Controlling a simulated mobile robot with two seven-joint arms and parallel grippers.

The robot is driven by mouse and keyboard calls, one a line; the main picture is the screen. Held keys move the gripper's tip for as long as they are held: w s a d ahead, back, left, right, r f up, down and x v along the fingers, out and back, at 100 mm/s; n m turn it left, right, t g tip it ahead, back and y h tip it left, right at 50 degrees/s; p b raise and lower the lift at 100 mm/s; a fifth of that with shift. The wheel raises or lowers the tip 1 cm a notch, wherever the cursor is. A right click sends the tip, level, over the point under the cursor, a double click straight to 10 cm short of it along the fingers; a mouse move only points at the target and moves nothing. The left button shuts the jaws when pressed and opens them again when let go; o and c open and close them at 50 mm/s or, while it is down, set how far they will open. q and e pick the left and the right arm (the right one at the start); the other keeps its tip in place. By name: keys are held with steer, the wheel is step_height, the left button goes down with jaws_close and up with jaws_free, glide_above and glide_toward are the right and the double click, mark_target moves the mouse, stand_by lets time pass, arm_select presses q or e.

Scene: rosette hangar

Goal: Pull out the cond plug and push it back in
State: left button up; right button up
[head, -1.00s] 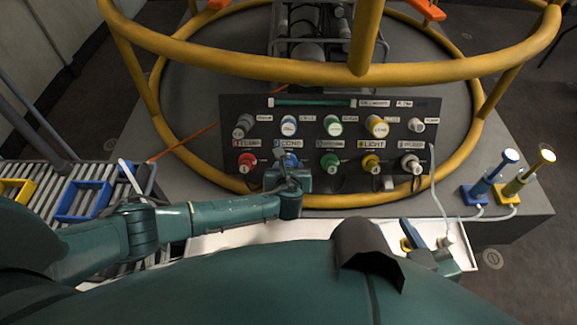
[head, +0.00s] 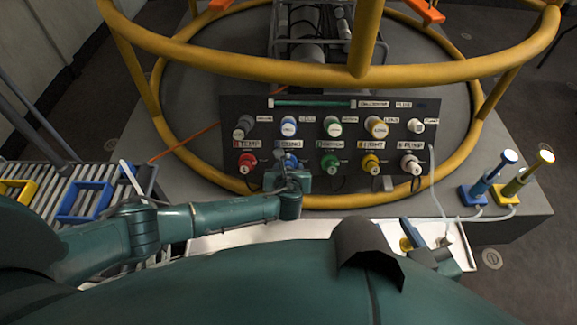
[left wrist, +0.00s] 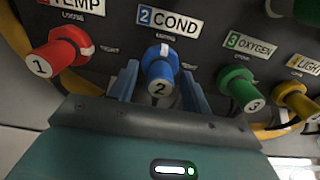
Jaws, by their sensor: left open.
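The blue cond plug (left wrist: 160,72), marked 2, sits in the dark panel under the "2 COND" label (left wrist: 168,22) in the left wrist view. My left gripper (left wrist: 158,85) is open, with one blue finger on each side of the plug. I cannot tell whether the fingers touch it. In the head view the left gripper (head: 289,166) is in front of the plug (head: 290,160) and hides much of it. My right gripper (head: 409,236) is low at the right, near the white tray; its fingers are not clear enough to judge.
The red plug 1 (left wrist: 62,57) is left of the cond plug; the green plug 3 (left wrist: 240,88) and yellow plug 4 (left wrist: 296,101) are right. A row of round connectors is above. A yellow ring rail (head: 330,73) surrounds the panel. Blue (head: 488,178) and yellow (head: 525,177) lamps stand right.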

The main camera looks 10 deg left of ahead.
arm_select(q)
steer(key=shift+c, duration=0.2)
stand_by(0.3)
jaws_close()
stand_by(0.5)
